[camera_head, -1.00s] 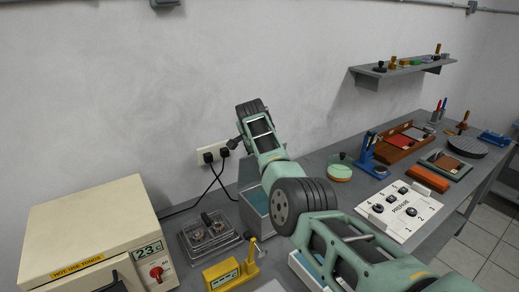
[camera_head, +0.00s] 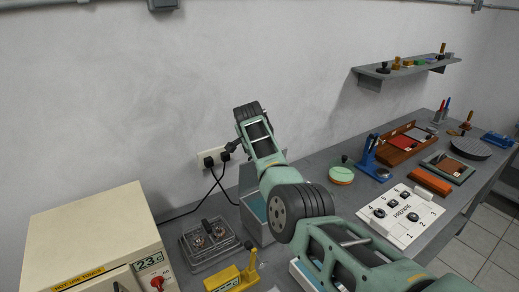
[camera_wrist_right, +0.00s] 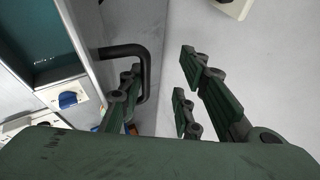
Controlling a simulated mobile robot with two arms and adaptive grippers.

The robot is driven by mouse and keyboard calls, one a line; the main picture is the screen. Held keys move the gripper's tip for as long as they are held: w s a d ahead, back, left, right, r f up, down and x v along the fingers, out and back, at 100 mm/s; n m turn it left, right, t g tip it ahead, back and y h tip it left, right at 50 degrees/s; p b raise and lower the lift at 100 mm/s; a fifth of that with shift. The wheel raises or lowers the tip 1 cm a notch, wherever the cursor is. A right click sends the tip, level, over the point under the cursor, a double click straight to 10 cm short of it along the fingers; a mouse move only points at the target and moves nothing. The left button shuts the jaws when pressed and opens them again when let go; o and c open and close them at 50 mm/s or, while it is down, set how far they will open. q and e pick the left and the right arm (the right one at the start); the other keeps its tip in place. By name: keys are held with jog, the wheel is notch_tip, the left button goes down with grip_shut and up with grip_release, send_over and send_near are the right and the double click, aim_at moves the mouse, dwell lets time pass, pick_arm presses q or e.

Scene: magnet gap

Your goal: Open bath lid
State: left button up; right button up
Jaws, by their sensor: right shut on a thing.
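The bath (camera_head: 254,210) is a grey box on the bench by the wall, with teal inside, partly hidden by my right arm. A grey panel, seemingly its lid (camera_head: 246,176), stands upright at its back. In the right wrist view the teal interior (camera_wrist_right: 40,35) shows at the upper left, with a blue knob (camera_wrist_right: 68,100) on a white face. A black bar handle (camera_wrist_right: 146,72) sticks out from the grey panel edge. My left gripper is not in view.
A cream oven (camera_head: 95,240), a clear-covered device (camera_head: 209,243) and a yellow meter (camera_head: 232,279) stand left of the bath. Black cables (camera_head: 213,180) run to a wall socket.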

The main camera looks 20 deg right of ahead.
jog(key=r, duration=0.1)
jog(key=w+r, duration=0.1)
jog(key=a+r+p, duration=0.1)
jog(key=shift+w+r, duration=0.15)
jog(key=shift+r, duration=0.25)
jog(key=shift+o, duration=0.4)
jog(key=shift+a+r+p, duration=0.25)
jog(key=shift+r+p, duration=0.35)
jog(key=shift+r, duration=0.1)
jog(key=shift+a+r+p, duration=0.25)
jog(key=shift+r+p, duration=0.35)
jog(key=shift+r, duration=0.05)
jog(key=shift+a+r, duration=0.1)
jog(key=shift+r, duration=0.1)
jog(key=shift+c, duration=0.4)
jog(key=s+f+v, duration=0.1)
jog(key=v, duration=1.1)
jog(key=shift+s+a+r+p, duration=0.25)
jog(key=shift+s+r+p, duration=0.05)
jog(key=shift+r, duration=0.05)
